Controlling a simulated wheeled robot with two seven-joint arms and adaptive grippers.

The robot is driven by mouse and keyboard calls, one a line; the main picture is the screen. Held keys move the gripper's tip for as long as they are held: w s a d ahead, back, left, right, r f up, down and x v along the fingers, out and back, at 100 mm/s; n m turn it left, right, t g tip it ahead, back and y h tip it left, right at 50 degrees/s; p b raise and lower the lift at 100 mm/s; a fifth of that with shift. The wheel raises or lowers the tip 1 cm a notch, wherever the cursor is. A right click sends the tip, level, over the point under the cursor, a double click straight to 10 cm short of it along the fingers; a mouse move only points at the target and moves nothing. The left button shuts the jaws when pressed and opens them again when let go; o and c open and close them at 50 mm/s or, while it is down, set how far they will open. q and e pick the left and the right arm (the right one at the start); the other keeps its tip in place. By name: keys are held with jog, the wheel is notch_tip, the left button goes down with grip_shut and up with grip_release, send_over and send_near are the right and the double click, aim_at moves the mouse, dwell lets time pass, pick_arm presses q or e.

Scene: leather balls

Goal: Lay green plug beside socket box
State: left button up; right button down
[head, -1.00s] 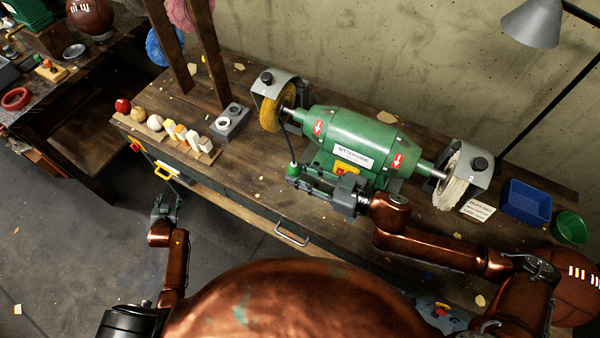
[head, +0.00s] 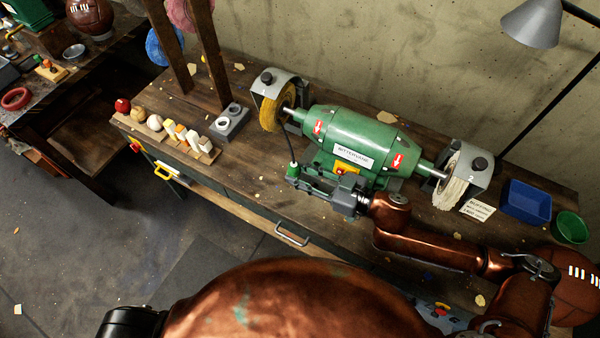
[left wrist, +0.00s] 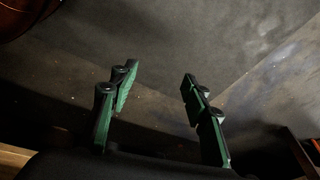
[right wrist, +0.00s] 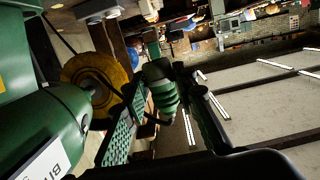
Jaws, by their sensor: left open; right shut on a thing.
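The green plug (head: 293,170) is at the tip of my right gripper (head: 300,176), in front of the green motor's left end. In the right wrist view the plug (right wrist: 163,95) sits between the fingers (right wrist: 150,112), which are shut on it. A dark cord runs from the plug up toward the motor. The grey socket box (head: 231,124) with two round sockets stands on the bench, left of the yellow wheel, apart from the plug. My left gripper shows only in its wrist view (left wrist: 160,95), open and empty above the dark floor.
The green buffing motor (head: 352,140) has a yellow wheel (head: 277,106) at left and a white one (head: 452,182) at right. A wooden rack (head: 165,136) of several small blocks and balls lies left of the socket box. Bare bench (head: 245,165) lies in front of the box.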

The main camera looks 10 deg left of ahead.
pick_arm(q)
jog(key=s+d+f+g, duration=0.1)
jog(key=s+d, duration=0.2)
jog(key=s, duration=0.4)
jog(key=s+d+f+g, duration=0.1)
jog(key=s+d, duration=0.3)
jog(key=s, duration=0.4)
jog(key=shift+f+h, duration=0.4)
jog(key=shift+f, duration=0.2)
